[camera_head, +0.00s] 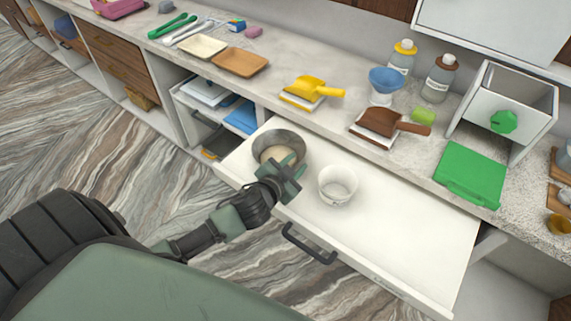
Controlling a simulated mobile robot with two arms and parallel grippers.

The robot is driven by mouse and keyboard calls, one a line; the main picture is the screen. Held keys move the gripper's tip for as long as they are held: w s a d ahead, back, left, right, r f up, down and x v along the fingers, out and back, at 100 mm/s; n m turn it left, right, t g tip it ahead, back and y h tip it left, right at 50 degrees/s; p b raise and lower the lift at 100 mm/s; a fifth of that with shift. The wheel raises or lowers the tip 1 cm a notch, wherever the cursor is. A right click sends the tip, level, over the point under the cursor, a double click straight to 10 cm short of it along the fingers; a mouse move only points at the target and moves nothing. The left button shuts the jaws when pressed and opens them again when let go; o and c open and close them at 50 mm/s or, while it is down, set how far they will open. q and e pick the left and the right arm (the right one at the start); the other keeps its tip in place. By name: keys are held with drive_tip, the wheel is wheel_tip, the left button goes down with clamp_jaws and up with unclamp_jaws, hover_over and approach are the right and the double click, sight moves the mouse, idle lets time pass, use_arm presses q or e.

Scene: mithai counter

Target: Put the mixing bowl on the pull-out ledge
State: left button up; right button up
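The metal mixing bowl (279,136) is at the left end of the white pull-out ledge (400,235), upright, with something pale inside. It appears to rest on the ledge, but its base is partly hidden by my gripper. My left gripper (291,170) is at the near rim of the bowl, overlapping it in the head view. Its fingers are too small and overlapped to tell whether they are closed on the rim. My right gripper is not in view.
A white tub (338,186) stands on the ledge, just right of the bowl. The ledge's right part is clear. The counter behind holds a yellow scoop (308,88), a brown scoop (378,122), a green board (470,172) and bottles. A dark handle (308,245) juts from the ledge front.

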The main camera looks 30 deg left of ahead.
use_arm(q)
drive_tip(key=v, duration=0.9)
drive_tip(key=shift+s+b, duration=0.25)
drive_tip(key=shift+b, duration=0.2)
drive_tip(key=shift+r, duration=0.1)
